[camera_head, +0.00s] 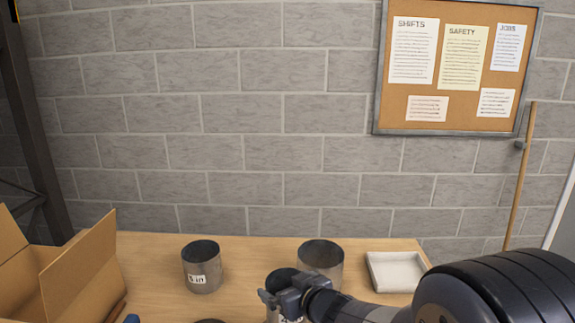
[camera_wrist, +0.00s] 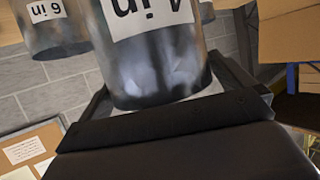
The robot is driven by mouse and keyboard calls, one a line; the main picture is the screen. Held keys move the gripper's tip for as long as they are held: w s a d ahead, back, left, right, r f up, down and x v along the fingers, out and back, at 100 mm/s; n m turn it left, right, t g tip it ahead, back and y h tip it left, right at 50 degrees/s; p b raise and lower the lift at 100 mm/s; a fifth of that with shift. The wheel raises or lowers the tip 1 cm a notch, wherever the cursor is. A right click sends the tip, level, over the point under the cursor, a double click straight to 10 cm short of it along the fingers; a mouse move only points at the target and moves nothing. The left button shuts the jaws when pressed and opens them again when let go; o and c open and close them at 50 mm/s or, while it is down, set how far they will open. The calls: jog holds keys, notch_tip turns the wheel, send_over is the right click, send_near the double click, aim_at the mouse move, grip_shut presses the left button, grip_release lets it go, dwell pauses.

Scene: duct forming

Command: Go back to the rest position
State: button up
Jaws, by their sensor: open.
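My gripper (camera_head: 278,298) is open at the front middle of the table. Its two fingers stand on either side of a small metal duct (camera_head: 281,276), which it partly hides in the head view. In the wrist view this duct (camera_wrist: 165,65) fills the space just in front of the palm, with an upside-down label that seems to read 4 in. I cannot tell whether the fingers touch it. My arm reaches in from the lower right.
A wider duct (camera_head: 321,262), labelled 6 in in the wrist view (camera_wrist: 55,35), stands just behind. A 5 in duct (camera_head: 202,268) stands left, a pale tray (camera_head: 374,272) right. An open cardboard box (camera_head: 75,270) is at far left. A block wall (camera_head: 240,150) closes the back.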

jog(key=shift+r, duration=0.15)
jog(key=shift+s+d+f, duration=0.1)
jog(key=shift+f, duration=0.1)
jog(key=p+v, duration=0.3)
jog(key=v, duration=0.8)
jog(key=b+x, duration=0.3)
jog(key=x, duration=0.8)
jog(key=shift+f, duration=0.2)
notch_tip(320, 180, up, 4)
jog(key=shift+f+p, duration=0.15)
jog(key=shift+p, duration=0.5)
